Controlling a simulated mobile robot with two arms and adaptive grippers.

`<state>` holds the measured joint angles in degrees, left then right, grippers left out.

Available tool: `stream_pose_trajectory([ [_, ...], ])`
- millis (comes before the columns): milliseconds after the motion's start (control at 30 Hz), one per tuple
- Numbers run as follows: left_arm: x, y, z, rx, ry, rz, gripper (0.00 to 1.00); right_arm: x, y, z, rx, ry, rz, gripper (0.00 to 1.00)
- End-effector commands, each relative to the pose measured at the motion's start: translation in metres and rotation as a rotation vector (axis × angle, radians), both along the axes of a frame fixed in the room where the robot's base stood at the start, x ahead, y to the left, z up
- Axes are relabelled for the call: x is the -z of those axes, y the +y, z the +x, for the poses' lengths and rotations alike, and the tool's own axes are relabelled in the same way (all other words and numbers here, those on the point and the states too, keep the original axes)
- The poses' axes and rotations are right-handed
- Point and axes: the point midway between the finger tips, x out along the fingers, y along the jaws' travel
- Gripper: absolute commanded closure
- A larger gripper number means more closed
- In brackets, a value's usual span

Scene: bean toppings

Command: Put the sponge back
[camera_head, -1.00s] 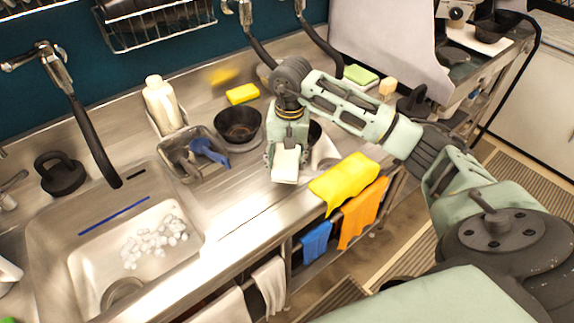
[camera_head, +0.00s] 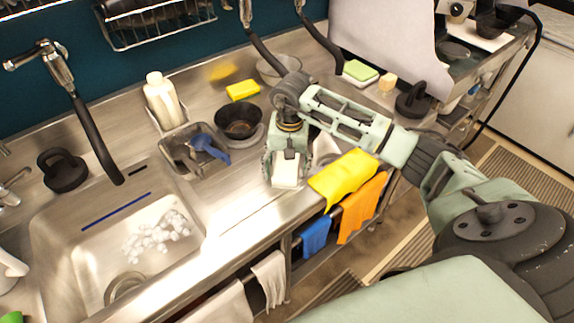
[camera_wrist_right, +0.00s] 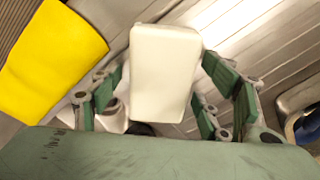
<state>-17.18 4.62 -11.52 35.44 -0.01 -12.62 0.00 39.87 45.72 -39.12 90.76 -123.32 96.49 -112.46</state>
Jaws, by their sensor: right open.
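A white block-shaped sponge (camera_head: 286,182) is at the front of the steel counter, below my right gripper (camera_head: 287,174). My right gripper points down with its fingers open on either side of the sponge. In the right wrist view the sponge (camera_wrist_right: 164,75) stands between the green finger pads, with a visible gap on the right; I cannot tell whether the left pads touch it. A yellow sponge (camera_head: 242,90) lies at the back of the counter. A green-and-white sponge (camera_head: 360,71) lies further right. My left gripper is not in view.
A yellow cloth (camera_head: 343,178) drapes over the counter edge beside my gripper, above orange (camera_head: 362,210) and blue (camera_head: 316,236) cloths. A black bowl (camera_head: 238,122), a caddy (camera_head: 194,150) and a white bottle (camera_head: 161,100) stand left. The sink (camera_head: 60,250) holds white pieces.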

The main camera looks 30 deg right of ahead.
Motion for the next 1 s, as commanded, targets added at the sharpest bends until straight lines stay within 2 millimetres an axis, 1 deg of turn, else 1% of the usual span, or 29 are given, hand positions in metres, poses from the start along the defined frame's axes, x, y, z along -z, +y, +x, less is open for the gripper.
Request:
stream_pose_trajectory([
  [200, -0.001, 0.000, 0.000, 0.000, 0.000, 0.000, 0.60, -0.001, 0.000, 0.000, 0.000, 0.000, 0.000, 0.30],
  [300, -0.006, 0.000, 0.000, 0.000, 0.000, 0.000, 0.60, -0.005, 0.000, 0.000, 0.001, 0.000, 0.000, 0.30],
  [367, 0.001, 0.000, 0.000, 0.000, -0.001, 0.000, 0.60, -0.010, 0.000, 0.001, -0.001, -0.004, -0.001, 0.30],
  [467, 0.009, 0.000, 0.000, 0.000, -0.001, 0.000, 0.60, -0.026, -0.002, 0.000, 0.000, -0.007, -0.003, 0.30],
  [700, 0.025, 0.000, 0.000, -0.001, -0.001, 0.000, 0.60, -0.080, -0.001, -0.002, 0.000, -0.007, -0.001, 0.30],
  [800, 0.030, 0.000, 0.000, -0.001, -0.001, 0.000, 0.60, -0.098, -0.002, -0.003, 0.000, -0.004, -0.001, 0.30],
  [900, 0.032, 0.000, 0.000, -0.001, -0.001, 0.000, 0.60, -0.111, -0.002, -0.004, 0.000, -0.002, -0.001, 0.30],
  [1000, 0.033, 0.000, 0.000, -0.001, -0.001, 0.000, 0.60, -0.119, -0.002, -0.005, 0.001, -0.002, -0.001, 0.30],
])
